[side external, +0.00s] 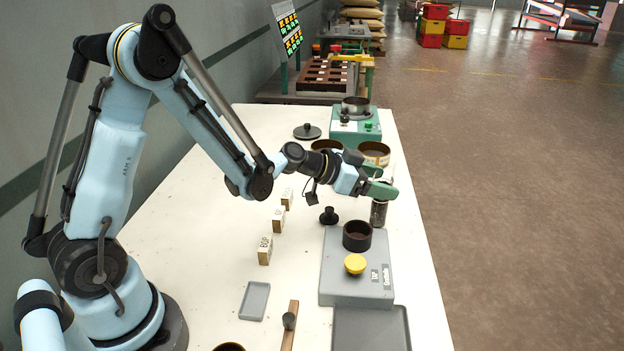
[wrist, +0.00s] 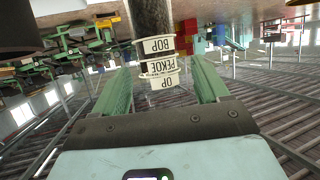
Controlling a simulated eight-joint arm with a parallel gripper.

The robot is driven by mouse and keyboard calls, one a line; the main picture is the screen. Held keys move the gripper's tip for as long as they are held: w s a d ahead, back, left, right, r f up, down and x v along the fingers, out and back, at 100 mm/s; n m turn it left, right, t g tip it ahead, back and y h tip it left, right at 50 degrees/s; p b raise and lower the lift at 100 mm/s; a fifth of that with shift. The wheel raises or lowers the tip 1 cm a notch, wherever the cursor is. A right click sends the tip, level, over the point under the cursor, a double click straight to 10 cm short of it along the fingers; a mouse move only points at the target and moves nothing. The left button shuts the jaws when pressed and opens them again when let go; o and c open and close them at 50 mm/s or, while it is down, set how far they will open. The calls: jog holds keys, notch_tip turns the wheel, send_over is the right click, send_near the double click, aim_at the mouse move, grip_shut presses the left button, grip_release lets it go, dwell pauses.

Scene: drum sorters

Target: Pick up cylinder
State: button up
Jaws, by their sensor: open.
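A dark upright cylinder (side external: 378,214) stands near the right edge of the white table in the side view. In the wrist view the dark cylinder (wrist: 152,18) comes in from the top, with pale bands reading BOP, PEKOE and OP upside down at its end. My gripper (side external: 382,187) is at the cylinder's upper end in the side view, and its green fingers hide part of it. In the wrist view my gripper (wrist: 162,72) is open, with one finger on each side of the banded end. A gap shows on both sides.
A grey box (side external: 342,288) with a black ring (side external: 357,236) and a yellow button (side external: 355,264) stands in front. A black knob (side external: 328,215) is to the left. Open drums (side external: 375,153) and a green machine (side external: 354,130) are behind. Several labelled blocks (side external: 265,249) stand mid-table.

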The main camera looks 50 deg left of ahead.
jog(key=shift+x, duration=1.6)
jog(key=shift+f, duration=0.1)
jog(key=c, duration=1.1)
